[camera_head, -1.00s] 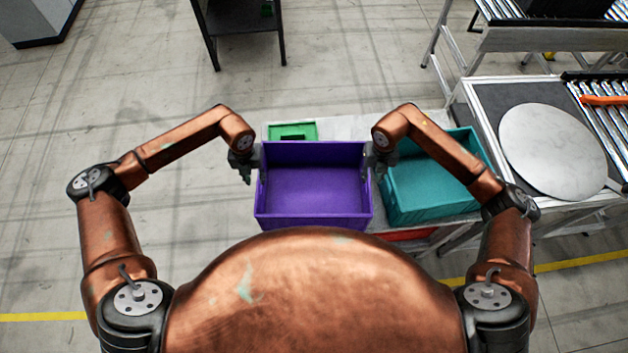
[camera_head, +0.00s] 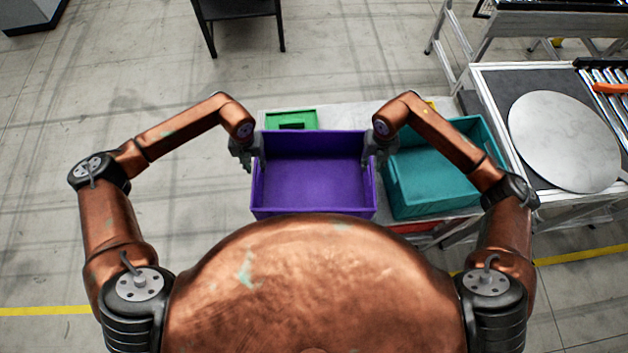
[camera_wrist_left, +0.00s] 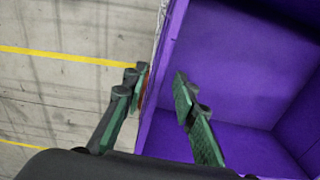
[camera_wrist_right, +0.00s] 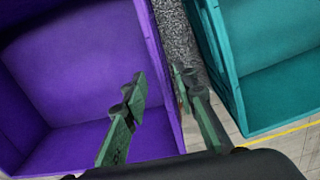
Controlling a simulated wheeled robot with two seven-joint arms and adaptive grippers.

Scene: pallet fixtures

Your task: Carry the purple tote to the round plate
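The purple tote (camera_head: 315,186) is an open box, upright, on or just above the low table in front of me; its base is hidden. My left gripper (camera_head: 243,155) straddles its left wall. In the left wrist view, the fingers (camera_wrist_left: 160,92) are apart, one outside the wall and one inside. My right gripper (camera_head: 378,155) straddles the right wall; its fingers (camera_wrist_right: 160,92) are likewise apart, with a visible gap between the inner finger and the wall. The round plate (camera_head: 565,142) is pale grey and lies flat on a stand at the right, clear of the tote.
A teal tote (camera_head: 445,185) stands close to the purple tote's right side; it also shows in the right wrist view (camera_wrist_right: 225,60). A green tray (camera_head: 291,119) lies behind the purple tote. A roller conveyor (camera_head: 597,82) adjoins the plate's stand. Floor at the left is clear.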

